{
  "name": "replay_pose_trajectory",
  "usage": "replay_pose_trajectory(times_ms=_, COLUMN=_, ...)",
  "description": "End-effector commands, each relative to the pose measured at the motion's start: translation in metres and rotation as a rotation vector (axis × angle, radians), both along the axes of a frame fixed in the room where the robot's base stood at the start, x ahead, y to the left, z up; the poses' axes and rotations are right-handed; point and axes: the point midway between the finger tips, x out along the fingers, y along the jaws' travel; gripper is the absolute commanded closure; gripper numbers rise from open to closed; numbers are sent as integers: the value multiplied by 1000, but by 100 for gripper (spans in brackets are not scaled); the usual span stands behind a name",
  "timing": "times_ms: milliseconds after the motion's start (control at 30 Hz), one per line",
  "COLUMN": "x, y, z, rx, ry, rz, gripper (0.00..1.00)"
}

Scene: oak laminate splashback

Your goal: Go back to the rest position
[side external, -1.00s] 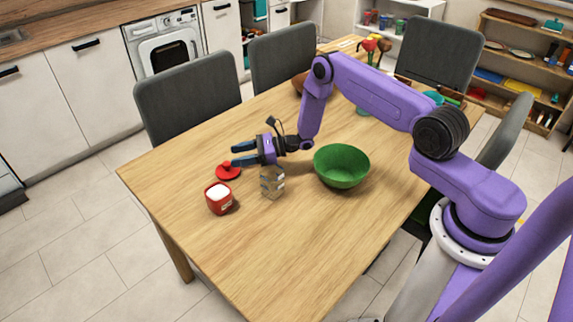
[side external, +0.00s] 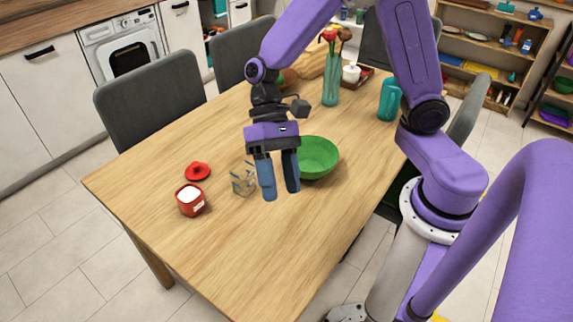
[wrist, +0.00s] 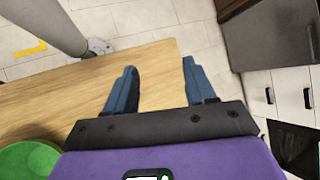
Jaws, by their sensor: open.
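My gripper (side external: 281,193) is open and empty, its blue fingers pointing down above the table in front of the green bowl (side external: 319,160). In the wrist view my gripper (wrist: 157,82) shows both fingers spread, with nothing between them. The bowl's edge also shows at the lower left of the wrist view (wrist: 28,162). My arm is raised and folded back above the table.
The wooden table (side external: 240,255) holds a red canister (side external: 190,205) with white contents, a red lid (side external: 197,171) and a small clear patterned box (side external: 243,179). A vase (side external: 331,88) and a teal pitcher (side external: 389,100) stand farther back. The table's front part is clear.

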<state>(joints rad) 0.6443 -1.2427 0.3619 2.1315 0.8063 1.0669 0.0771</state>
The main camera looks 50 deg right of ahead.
Motion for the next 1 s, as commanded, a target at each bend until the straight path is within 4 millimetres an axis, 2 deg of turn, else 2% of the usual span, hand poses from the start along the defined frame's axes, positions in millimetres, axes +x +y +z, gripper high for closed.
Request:
replay_pose_trajectory(times_ms=33, x=-18, y=-10, z=7, rx=-13, ry=-66, rz=99, gripper=45)
replay_pose_trajectory(times_ms=200, x=-61, y=-49, z=18, rx=-53, ry=-279, rz=424, gripper=45)
replay_pose_trajectory(times_ms=400, x=-90, y=-93, z=28, rx=-71, ry=-541, rz=777, gripper=45)
replay_pose_trajectory(times_ms=500, x=-95, y=-108, z=32, rx=-71, ry=-650, rz=911, gripper=45)
replay_pose_trajectory(times_ms=667, x=-99, y=-121, z=35, rx=-68, ry=-756, rz=1040, gripper=45)
replay_pose_trajectory(times_ms=1000, x=-99, y=-124, z=36, rx=-68, ry=-784, rz=1073, gripper=45)
